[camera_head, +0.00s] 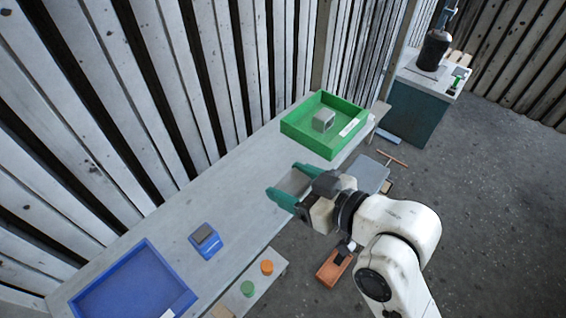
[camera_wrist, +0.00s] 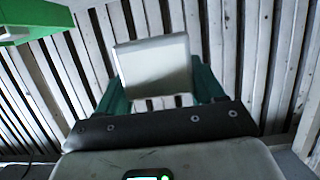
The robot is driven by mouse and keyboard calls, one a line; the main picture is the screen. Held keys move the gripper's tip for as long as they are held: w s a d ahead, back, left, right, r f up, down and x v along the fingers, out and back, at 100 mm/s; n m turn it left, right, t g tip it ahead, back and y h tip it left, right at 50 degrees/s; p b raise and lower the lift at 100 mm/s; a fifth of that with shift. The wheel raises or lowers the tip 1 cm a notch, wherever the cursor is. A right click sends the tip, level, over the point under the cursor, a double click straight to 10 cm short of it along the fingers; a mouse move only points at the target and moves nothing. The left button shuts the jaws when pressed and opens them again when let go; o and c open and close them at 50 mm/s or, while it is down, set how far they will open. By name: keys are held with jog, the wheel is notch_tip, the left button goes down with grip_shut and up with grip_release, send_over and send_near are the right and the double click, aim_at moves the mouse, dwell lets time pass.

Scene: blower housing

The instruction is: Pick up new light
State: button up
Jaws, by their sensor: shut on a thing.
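My gripper (camera_head: 286,189) has green fingers and is raised over the grey workbench (camera_head: 240,190). It is shut on a light grey block-shaped thing, seemingly the new light (camera_wrist: 155,68), which sits between the two fingers. In the head view the held light (camera_head: 295,182) is partly hidden by the fingers. In the wrist view my gripper (camera_wrist: 158,85) shows a finger on each side of it. Another grey block (camera_head: 323,121) lies in the green tray (camera_head: 293,131) at the far end of the bench.
A blue tray (camera_head: 112,268) lies at the near end of the bench. A blue block with a dark top (camera_head: 205,242) stands beside it. Below the bench are orange (camera_head: 267,267) and green (camera_head: 247,289) round pieces and an orange box (camera_head: 333,268). A slatted wall runs behind.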

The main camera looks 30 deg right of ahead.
aim_at(299, 193)
jog(key=shift+s+a+r+p, duration=0.1)
jog(key=shift+s+r+p, duration=0.1)
jog(key=shift+s+p, duration=0.45)
jog(key=shift+s+r+p, duration=0.2)
jog(key=shift+s+p, duration=0.1)
jog(key=shift+s, duration=0.55)
jog(key=shift+s+r+p, duration=0.3)
jog(key=shift+s+r, duration=0.15)
jog(key=shift+s, duration=0.1)
